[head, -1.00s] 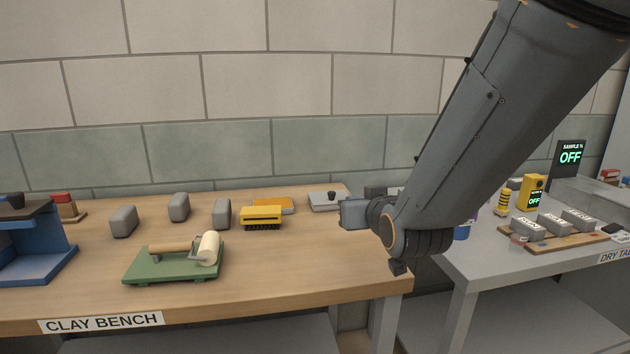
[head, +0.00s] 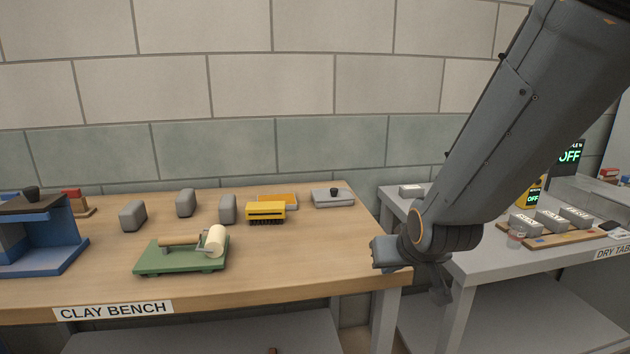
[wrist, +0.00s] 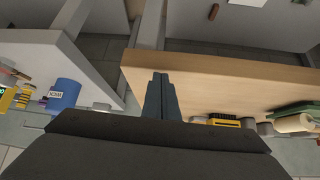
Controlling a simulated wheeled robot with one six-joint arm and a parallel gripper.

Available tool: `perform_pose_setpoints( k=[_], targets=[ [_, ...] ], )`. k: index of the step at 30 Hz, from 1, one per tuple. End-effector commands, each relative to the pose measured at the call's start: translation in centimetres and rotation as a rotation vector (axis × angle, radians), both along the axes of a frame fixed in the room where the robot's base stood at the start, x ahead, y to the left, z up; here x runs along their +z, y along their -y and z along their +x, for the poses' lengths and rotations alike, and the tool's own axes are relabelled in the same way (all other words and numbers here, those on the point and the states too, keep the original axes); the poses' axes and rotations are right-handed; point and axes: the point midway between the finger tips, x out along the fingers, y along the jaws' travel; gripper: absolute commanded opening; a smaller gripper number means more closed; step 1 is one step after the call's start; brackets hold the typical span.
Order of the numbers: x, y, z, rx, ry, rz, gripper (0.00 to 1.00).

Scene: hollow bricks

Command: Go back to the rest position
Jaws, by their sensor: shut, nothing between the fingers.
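My gripper (wrist: 160,78) shows in the wrist view with its two dark fingers together and nothing between them. In that view the fingers overlap the left end of the wooden clay bench (wrist: 215,82), beside the gap to the grey table (wrist: 35,50). In the head view my arm comes down from the upper right, and its wrist is by the right end of the clay bench (head: 330,262). The fingers are hard to make out there.
The clay bench carries a blue press (head: 45,240), several grey blocks (head: 133,215), a green board with a roller (head: 180,260), a yellow brush (head: 265,211) and a grey tray (head: 333,199). The dry table holds blocks on a board (head: 565,238). A blue cup (wrist: 64,93) stands there.

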Motion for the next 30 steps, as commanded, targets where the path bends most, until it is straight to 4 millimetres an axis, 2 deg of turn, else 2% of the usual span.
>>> perform_pose_setpoints(
  k=[4,10,18,30],
  targets=[
    [-2.8,2.1,-4.6,-0.038,-0.217,-0.013,0.0],
    [-4.9,4.1,-11.1,-0.083,-0.484,-0.019,0.0],
    [-7.2,1.0,-13.0,-0.017,-0.568,-0.025,0.0],
    [-8.6,-1.5,-15.7,0.048,-0.661,-0.031,0.0]
  ],
)
